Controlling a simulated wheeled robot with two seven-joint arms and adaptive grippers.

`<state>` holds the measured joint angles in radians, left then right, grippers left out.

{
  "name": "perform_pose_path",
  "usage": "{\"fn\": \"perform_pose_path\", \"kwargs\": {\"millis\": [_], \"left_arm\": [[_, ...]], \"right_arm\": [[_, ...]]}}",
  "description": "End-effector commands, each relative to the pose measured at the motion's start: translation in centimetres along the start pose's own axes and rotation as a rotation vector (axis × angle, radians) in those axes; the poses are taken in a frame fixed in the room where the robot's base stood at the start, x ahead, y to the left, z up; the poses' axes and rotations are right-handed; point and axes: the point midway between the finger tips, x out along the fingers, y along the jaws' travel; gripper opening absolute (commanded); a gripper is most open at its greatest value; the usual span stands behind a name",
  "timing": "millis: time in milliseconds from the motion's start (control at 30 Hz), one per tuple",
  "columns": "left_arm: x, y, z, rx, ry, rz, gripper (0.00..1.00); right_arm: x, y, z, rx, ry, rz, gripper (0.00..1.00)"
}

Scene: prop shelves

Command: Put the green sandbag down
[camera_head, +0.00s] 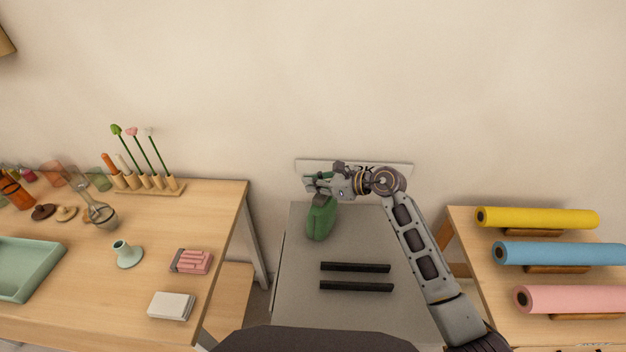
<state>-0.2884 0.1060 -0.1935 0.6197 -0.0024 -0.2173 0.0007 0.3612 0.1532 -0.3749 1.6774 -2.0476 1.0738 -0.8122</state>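The green sandbag (320,221) hangs or stands upright at the back left of the grey table (300,300) in the middle. My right gripper (321,187) reaches in from the right and is at the top of the sandbag, its fingers appearing closed on it. The gripper partly hides the top of the bag. I cannot tell whether the bag's bottom touches the tabletop. My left gripper is not in view.
Two black bars (355,267) lie on the grey table in front of the sandbag. A sign (400,172) stands behind it. A wooden table (225,215) with props is at left; yellow, blue and pink rolls (540,218) lie on another at right.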

Motion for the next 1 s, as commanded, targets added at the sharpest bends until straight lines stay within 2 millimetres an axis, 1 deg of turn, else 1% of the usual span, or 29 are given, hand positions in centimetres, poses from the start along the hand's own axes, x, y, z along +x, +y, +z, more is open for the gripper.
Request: {"fn": "perform_pose_path", "kwargs": {"millis": [33,333,367,400,500,533,1000], "left_arm": [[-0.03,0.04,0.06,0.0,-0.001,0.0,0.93],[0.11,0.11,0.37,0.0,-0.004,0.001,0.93],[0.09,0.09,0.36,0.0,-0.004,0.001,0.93],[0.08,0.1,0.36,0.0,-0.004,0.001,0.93],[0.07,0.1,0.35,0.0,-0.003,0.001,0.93],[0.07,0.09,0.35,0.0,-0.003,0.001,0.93],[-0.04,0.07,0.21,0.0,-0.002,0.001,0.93]], "right_arm": [[-0.13,-0.07,0.55,-0.004,-0.009,-0.003,0.0],[-0.08,-0.08,0.39,-0.005,-0.008,-0.003,0.0],[0.03,-0.02,-0.09,-0.001,0.0,-0.001,0.07],[0.03,-0.02,-0.07,-0.001,0.0,-0.001,0.12],[0.03,-0.01,-0.06,-0.001,0.0,0.0,0.25],[0.03,-0.01,-0.06,-0.001,0.0,0.0,0.27],[-0.1,-0.01,0.09,-0.001,0.0,0.0,0.27]]}}
